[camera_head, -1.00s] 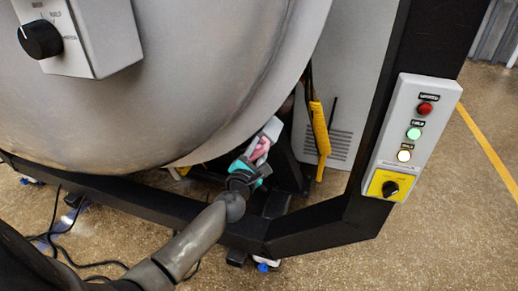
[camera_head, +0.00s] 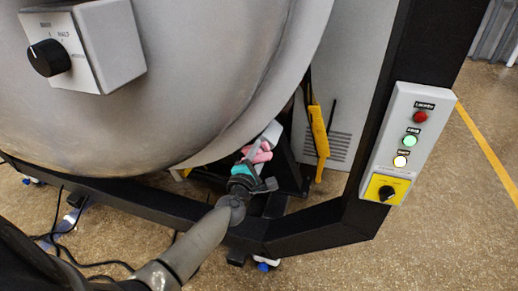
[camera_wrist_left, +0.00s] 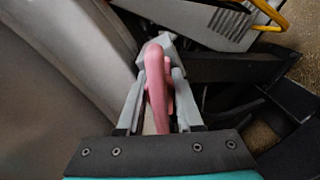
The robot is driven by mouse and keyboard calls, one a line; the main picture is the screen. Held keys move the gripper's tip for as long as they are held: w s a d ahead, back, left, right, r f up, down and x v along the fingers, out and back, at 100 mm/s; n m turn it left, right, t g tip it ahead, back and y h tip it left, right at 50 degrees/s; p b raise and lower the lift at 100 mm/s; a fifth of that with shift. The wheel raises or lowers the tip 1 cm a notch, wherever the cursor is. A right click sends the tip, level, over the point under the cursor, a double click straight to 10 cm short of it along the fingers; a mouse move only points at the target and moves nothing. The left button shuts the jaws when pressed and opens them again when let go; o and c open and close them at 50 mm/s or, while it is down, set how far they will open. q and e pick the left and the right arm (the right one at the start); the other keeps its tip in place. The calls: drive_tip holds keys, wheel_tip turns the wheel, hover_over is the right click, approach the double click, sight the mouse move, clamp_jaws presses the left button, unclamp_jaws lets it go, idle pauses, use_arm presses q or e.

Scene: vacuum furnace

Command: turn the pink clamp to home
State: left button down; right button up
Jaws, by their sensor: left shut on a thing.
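The pink clamp (camera_head: 259,153) sits at the lower right rim of the big round furnace door (camera_head: 170,90). Its grey bracket (camera_head: 272,132) shows just above it. My left gripper (camera_head: 252,162) reaches up from below and is shut on the clamp. In the left wrist view, the pink clamp (camera_wrist_left: 156,75) stands lengthwise between the two grey fingers of the gripper (camera_wrist_left: 158,98). The fingers hide part of the clamp's sides. My right gripper is not in view.
A black frame (camera_head: 300,232) runs below and right of the door. A control panel (camera_head: 405,140) with lights and a yellow-backed knob is on its upright. A yellow handle (camera_head: 319,130) hangs behind. A box with a black knob (camera_head: 85,45) is on the door.

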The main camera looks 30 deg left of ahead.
use_arm(q)
drive_tip(key=m+p, duration=0.1)
drive_tip(key=m, duration=0.2)
drive_tip(key=shift+m, duration=0.4)
drive_tip(key=shift+m+p, duration=2.2)
drive_tip(key=shift+m, duration=2.7)
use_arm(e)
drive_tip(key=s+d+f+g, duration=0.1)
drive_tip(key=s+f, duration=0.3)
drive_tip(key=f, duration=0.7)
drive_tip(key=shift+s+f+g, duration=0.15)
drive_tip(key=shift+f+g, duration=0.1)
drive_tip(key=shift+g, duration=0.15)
use_arm(q)
drive_tip(key=c, duration=0.8)
unclamp_jaws()
drive_tip(key=shift+c, duration=0.2)
drive_tip(key=shift+s, duration=0.1)
